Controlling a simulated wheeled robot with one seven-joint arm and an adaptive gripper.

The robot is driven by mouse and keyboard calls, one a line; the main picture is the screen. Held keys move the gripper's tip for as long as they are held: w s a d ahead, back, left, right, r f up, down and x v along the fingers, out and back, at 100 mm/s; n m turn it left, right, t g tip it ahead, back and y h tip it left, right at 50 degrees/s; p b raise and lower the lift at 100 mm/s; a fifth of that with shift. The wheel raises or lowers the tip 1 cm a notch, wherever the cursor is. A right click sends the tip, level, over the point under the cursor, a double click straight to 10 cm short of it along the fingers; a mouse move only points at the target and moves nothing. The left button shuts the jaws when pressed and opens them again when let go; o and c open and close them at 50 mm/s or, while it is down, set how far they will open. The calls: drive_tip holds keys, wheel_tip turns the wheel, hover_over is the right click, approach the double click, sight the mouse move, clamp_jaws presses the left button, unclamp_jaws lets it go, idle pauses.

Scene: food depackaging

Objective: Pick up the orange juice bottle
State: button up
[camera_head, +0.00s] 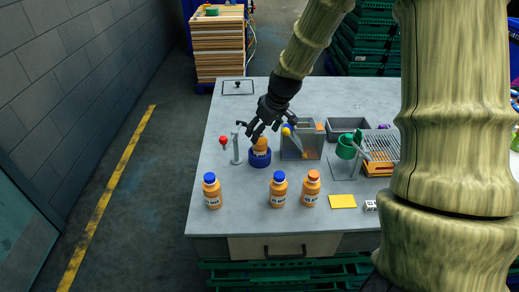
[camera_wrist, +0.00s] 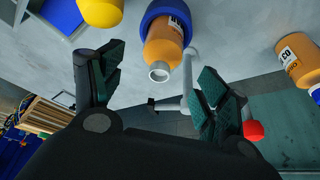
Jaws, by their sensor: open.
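An orange juice bottle (camera_head: 260,146) stands in a blue ring holder (camera_head: 260,160) on the grey table, below my gripper (camera_head: 261,130). In the wrist view the bottle (camera_wrist: 165,42) shows a bare, pale neck without a cap, with the blue holder (camera_wrist: 150,14) around its lower part. My gripper (camera_wrist: 157,78) is open, one finger on each side of the neck; I cannot tell if either touches it. Three more orange bottles stand near the table's front: two with blue caps (camera_head: 212,191) (camera_head: 279,189) and one with an orange cap (camera_head: 311,189).
A metal stand with a red knob (camera_head: 224,140) is just left of the holder; the red knob (camera_wrist: 253,130) shows in the wrist view. A grey bin (camera_head: 303,143) and a green-topped stand (camera_head: 346,147) are to the right. A yellow card (camera_head: 342,201) lies in front.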

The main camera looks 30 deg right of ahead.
sight(260, 148)
drive_tip(key=shift+x, duration=1.25)
drive_tip(key=shift+p+x, duration=1.55)
drive_tip(key=shift+x, duration=1.1)
drive_tip(key=c, duration=1.2)
drive_tip(key=shift+c, duration=0.3)
drive_tip(key=shift+r, duration=0.1)
